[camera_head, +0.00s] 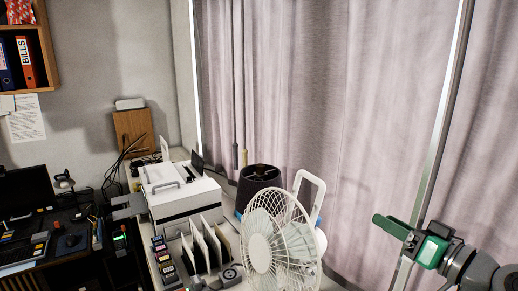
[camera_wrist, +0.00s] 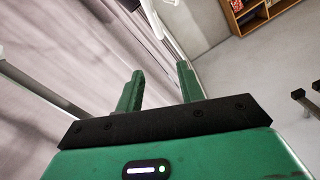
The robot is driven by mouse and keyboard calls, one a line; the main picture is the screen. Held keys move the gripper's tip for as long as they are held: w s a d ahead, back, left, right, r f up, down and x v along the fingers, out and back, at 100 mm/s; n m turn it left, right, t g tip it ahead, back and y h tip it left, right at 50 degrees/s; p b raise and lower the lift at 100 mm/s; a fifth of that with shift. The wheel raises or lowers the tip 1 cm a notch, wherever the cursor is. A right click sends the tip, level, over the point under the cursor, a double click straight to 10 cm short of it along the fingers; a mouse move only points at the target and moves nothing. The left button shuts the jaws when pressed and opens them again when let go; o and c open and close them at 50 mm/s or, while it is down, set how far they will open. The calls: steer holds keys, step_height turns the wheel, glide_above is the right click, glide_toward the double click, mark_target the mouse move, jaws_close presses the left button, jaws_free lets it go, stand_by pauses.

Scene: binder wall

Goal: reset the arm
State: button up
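My gripper (camera_head: 394,226) is green and stands at the lower right of the head view, in front of the curtain and to the right of the white fan. In the wrist view its two green fingers (camera_wrist: 158,88) are spread apart with a clear gap between them. Nothing is held between the fingers. Part of my arm runs out of the head view at the lower right corner.
A white desk fan (camera_head: 280,240), a dark round bin (camera_head: 260,180) and a white box-shaped machine (camera_head: 182,195) crowd the counter. A curtain (camera_head: 300,90) hangs behind. A dark desk with a monitor (camera_head: 24,190) is at left. Orange and blue binders (camera_head: 25,62) stand on a wall shelf.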

steer(key=s+a+r+m+t+h, duration=0.1)
steer(key=s+a+r+t+h, duration=0.2)
steer(key=a, duration=0.4)
steer(key=s+a+r+h, duration=0.1)
steer(key=a+r+h, duration=0.2)
steer(key=a+h, duration=0.25)
steer(key=s+a+r+t, duration=0.3)
steer(key=s+a+r, duration=0.2)
steer(key=s+a, duration=0.3)
steer(key=s+a+r+t, duration=0.3)
steer(key=s+a+r, duration=0.2)
steer(key=s, duration=0.5)
step_height(320, 180, up, 14)
steer(key=s+a+p, duration=0.1)
steer(key=p, duration=1.2)
steer(key=shift+s+t, duration=0.15)
steer(key=shift+t, duration=0.15)
